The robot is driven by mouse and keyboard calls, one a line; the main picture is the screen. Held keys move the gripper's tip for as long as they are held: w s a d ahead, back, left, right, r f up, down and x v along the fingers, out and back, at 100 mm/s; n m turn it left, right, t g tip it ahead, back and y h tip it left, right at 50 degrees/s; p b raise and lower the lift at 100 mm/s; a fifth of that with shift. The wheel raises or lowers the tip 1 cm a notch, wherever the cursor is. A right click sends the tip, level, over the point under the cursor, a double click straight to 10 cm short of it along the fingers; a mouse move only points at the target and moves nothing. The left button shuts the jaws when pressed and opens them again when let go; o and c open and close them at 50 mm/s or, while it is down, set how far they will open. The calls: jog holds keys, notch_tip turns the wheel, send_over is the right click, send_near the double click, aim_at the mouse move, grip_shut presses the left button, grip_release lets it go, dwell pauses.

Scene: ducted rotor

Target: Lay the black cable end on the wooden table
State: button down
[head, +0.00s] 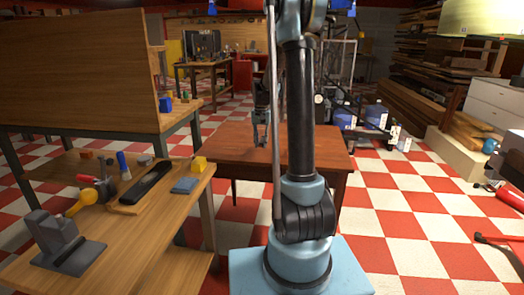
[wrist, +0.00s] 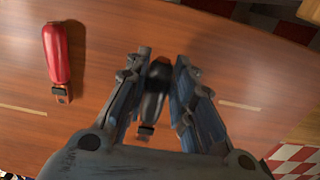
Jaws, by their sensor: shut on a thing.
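The black cable end (wrist: 156,92) is between the two fingers of my gripper (wrist: 163,57) in the wrist view, with its small metal tip below it in the picture. My gripper is shut on it. A reddish-brown wooden table (head: 225,150) stands in the middle of the head view and fills most of the wrist view (wrist: 100,118). In the head view my gripper (head: 261,144) points down over this table. I cannot tell whether the black cable end touches the tabletop. A red cable end (wrist: 57,55) lies on the table at the left of the wrist view.
A lighter workbench (head: 140,240) at the left of the head view bears a grey vise-like tool (head: 62,240), a dark elongated tool (head: 147,182) and small blocks. The tabletop around my gripper looks mostly clear.

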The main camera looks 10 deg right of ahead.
jog(key=shift+f, duration=2.15)
jog(key=c, duration=1.4)
grip_release()
jog(key=shift+o, duration=0.2)
